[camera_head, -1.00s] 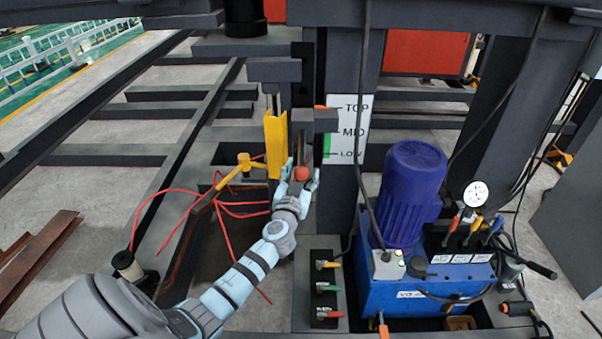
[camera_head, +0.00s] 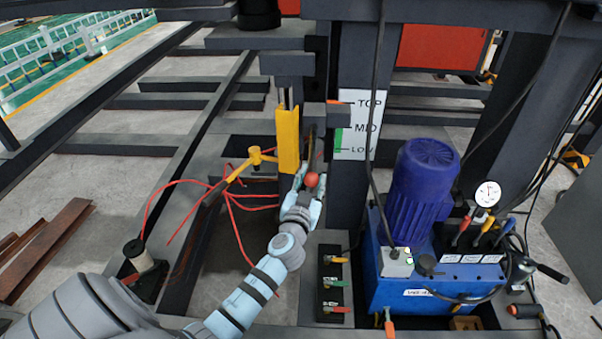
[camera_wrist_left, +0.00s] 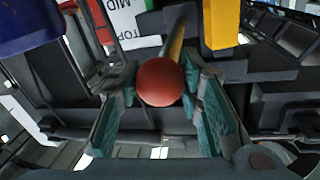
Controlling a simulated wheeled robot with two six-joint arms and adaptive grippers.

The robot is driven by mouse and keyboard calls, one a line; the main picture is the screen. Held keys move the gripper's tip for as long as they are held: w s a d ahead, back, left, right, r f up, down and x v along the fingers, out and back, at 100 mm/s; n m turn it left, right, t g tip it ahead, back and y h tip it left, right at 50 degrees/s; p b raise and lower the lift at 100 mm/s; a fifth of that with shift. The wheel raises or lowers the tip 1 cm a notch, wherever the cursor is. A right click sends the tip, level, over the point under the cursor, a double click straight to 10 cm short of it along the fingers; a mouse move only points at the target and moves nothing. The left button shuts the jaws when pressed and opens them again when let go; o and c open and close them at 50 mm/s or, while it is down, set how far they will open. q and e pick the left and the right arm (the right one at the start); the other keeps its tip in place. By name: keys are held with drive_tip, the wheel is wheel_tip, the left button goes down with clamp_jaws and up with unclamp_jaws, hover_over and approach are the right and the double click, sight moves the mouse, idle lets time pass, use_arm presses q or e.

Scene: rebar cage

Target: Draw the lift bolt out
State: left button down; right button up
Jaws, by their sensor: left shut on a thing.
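The lift bolt shows as a red ball knob (camera_head: 312,180) on a brass-coloured rod. In the left wrist view the red knob (camera_wrist_left: 160,82) sits between the fingers, and the rod (camera_wrist_left: 175,40) runs away behind it towards dark steel parts. My left gripper (camera_head: 307,183) is shut on the lift bolt, just below the yellow upright guide (camera_head: 288,140). The rod's far end is hidden, so I cannot tell whether it is still inside the steel. My right gripper is out of view.
A white TOP/MID/LOW scale plate (camera_head: 360,125) stands right of the guide. A blue pump unit (camera_head: 420,275) with a blue motor (camera_head: 424,185) and a lever block (camera_head: 333,285) stand to the right. A yellow tool (camera_head: 252,160) and red cable (camera_head: 240,225) lie left of the gripper.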

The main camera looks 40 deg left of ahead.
use_arm(q)
drive_tip(key=c, duration=1.1)
unclamp_jaws()
drive_tip(key=shift+s+d, duration=0.1)
drive_tip(key=shift+d, duration=0.1)
drive_tip(key=v, duration=1.2)
